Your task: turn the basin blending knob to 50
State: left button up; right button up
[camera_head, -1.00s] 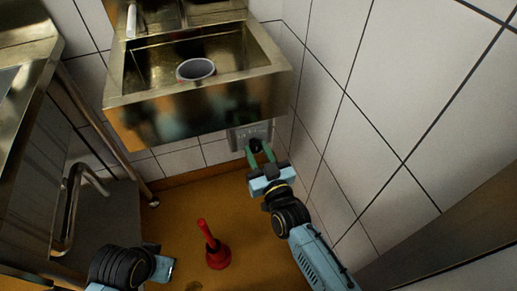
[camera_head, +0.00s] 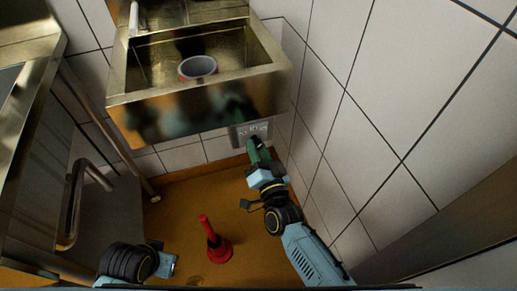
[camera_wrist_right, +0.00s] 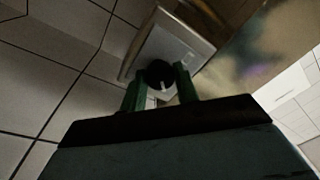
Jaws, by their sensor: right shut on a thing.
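The black blending knob (camera_wrist_right: 158,74) sits on a grey metal plate (camera_wrist_right: 178,45) on the wall in the right wrist view. A pale mark shows on its lower face, but I cannot read a number. My right gripper (camera_wrist_right: 160,82) has its two green fingers on either side of the knob, shut on it. In the head view the right gripper (camera_head: 252,143) reaches the plate (camera_head: 262,130) below the basin (camera_head: 205,105), and its fingers hide the knob. My left gripper (camera_head: 170,266) is low at the left, with its fingers not clearly visible.
A red plunger (camera_head: 215,245) stands on the brown floor (camera_head: 185,215). The tiled wall (camera_head: 365,125) is close on the right. A metal counter with a curved pipe (camera_head: 75,205) is on the left.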

pick_arm(q)
jog(key=shift+s+f, duration=0.1)
jog(key=shift+f, duration=0.05)
pick_arm(e)
jog(key=shift+a, duration=0.1)
dwell(0.3)
jog(key=o, duration=0.9)
jog(key=shift+o, duration=0.2)
pick_arm(q)
jog(key=shift+r, duration=0.2)
pick_arm(e)
jog(key=shift+s, duration=0.1)
pick_arm(q)
jog(key=s+a+f+p, duration=0.1)
jog(key=a+f+p, duration=0.2)
jog(key=f, duration=0.4)
jog(key=shift+s+a+g+y, duration=0.3)
jog(key=shift+s+a, duration=0.1)
jog(key=shift+a, duration=0.1)
pick_arm(e)
jog(key=v, duration=1.3)
jog(key=shift+s+f, duration=0.1)
jog(key=shift+s, duration=0.05)
